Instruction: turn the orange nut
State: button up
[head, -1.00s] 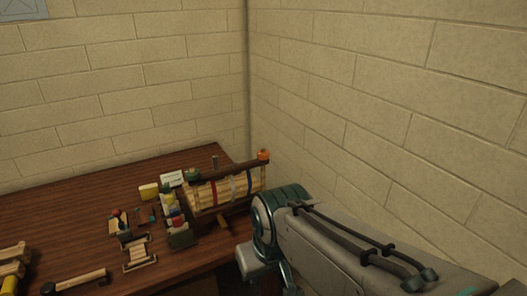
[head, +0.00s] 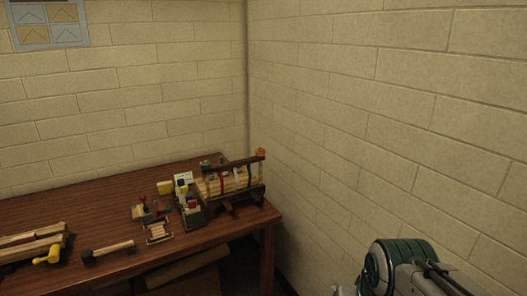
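The orange nut (head: 260,153) is a small orange piece on top of the right end post of a wooden rack, at the right end of the table. The rack (head: 256,191) holds pale rolls with blue and red bands. My gripper's fingers are outside the view; only my teal and grey arm shows at the bottom right, apart from the table and the nut.
The brown wooden table (head: 108,194) stands in the corner against block walls. A dark box of coloured items (head: 192,216), a yellow block (head: 165,187), a small slatted rack (head: 158,233), a wooden-handled tool (head: 108,250) and a bundle with a yellow handle (head: 47,256) lie on it.

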aim_at(259, 154)
jog(key=u, duration=0.65)
jog(key=i, duration=0.65)
jog(key=u, duration=0.65)
jog(key=i, duration=0.7)
jog(key=z, duration=0.15)
